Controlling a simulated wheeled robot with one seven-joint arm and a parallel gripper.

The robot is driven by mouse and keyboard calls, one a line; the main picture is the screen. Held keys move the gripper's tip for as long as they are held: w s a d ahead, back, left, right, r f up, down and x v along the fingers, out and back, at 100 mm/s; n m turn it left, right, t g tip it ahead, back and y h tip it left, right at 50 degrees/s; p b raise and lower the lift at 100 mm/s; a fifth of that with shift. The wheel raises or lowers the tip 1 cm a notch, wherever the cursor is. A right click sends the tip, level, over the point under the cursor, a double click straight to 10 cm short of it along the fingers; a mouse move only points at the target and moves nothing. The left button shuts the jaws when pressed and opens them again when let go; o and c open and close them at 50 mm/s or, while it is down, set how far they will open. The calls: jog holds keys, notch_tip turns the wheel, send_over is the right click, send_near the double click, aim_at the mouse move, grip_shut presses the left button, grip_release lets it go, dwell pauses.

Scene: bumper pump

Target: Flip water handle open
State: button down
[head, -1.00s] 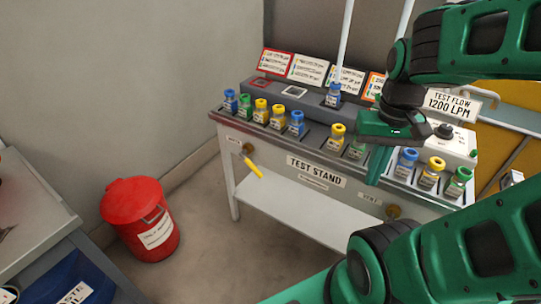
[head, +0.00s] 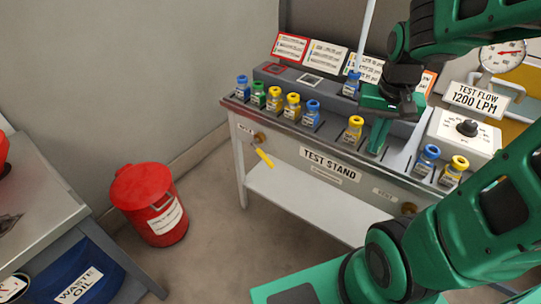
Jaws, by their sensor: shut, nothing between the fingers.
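A yellow handle (head: 264,157) hangs from a brass fitting on the front panel of the test stand (head: 232,112), near its left end. It slopes down and to the right. A small label beside the fitting is too small to read surely. My green gripper (head: 375,149) is shut and empty, over the right part of the bench top with its fingers pointing down. In the picture it is right of and above the handle, clearly apart from it. My gripper partly hides the bench top behind it.
Several small blue, green and yellow bottles (head: 292,104) stand along the bench top. A second brass fitting (head: 408,208) is on the front panel at right, beside my arm. A red bin (head: 150,205) stands on the floor at left. Floor before the handle is clear.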

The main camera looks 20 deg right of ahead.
jog(key=w+a+f+t, duration=0.1)
jog(key=w+a+f, duration=0.4)
jog(key=w, duration=0.3)
jog(key=w+a+f+m+t, duration=0.1)
jog(key=w+a+f, duration=0.3)
jog(key=w, duration=0.4)
jog(key=w+a+f+t, duration=0.1)
jog(key=w+a+f, duration=0.4)
jog(key=w, duration=0.4)
jog(key=shift+a+f+m+y, duration=0.3)
jog(key=shift+a+f+m, duration=0.1)
jog(key=shift+f, duration=0.25)
send_over(271, 163)
jog(key=f, duration=1.1)
jog(key=shift+s+d+f, duration=0.25)
jog(key=shift+s+d, duration=0.1)
jog(key=shift+d, duration=0.05)
jog(key=shift+w+a+f, duration=0.3)
jog(key=shift+f, duration=0.2)
